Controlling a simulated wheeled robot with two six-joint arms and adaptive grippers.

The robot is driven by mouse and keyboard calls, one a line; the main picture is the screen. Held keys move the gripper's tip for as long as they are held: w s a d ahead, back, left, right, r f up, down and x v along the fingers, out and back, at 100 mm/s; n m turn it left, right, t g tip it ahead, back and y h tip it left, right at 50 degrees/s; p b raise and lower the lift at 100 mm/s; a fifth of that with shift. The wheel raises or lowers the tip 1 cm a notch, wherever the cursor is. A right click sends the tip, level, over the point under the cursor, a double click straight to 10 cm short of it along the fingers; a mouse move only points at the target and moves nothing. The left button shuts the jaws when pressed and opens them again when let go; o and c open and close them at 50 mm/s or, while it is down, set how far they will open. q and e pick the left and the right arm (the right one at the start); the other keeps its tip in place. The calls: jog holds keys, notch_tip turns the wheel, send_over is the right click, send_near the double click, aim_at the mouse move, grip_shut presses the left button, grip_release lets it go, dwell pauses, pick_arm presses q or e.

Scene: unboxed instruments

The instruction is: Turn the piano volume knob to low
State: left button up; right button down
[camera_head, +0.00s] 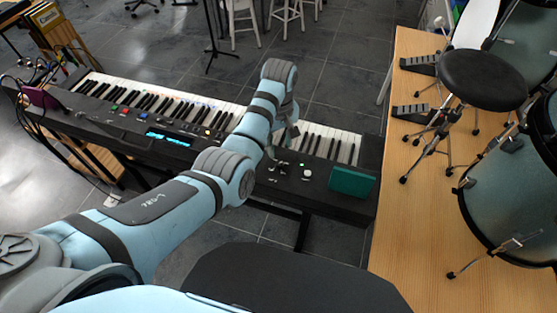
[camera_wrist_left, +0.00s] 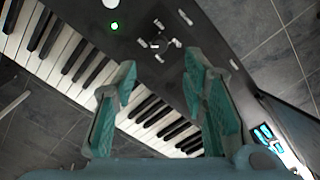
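The piano (camera_head: 215,142) is a long black keyboard with its control panel along the near side. A small white round knob (camera_head: 307,174) stands on the panel at the right, left of a teal box; I see no readable label on it. A white round part also shows at the top edge of the left wrist view (camera_wrist_left: 110,3), beside a green light. My left gripper (camera_head: 287,137) is above the keys and panel, slightly left of the knob and apart from it. In the left wrist view its two teal fingers (camera_wrist_left: 160,68) are spread with nothing between them. My right gripper is out of view.
The teal box (camera_head: 352,181) sits on the panel's right end. Small white buttons (camera_wrist_left: 155,43) are beyond the fingers. A blue display (camera_head: 169,138) is further left on the panel. A drum set with a black stool (camera_head: 482,79) stands on the wooden platform (camera_head: 408,211) at right.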

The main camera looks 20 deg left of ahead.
aim_at(279, 163)
pick_arm(q)
notch_tip(279, 163, down, 9)
jog(key=shift+b, duration=1.2)
grip_shut()
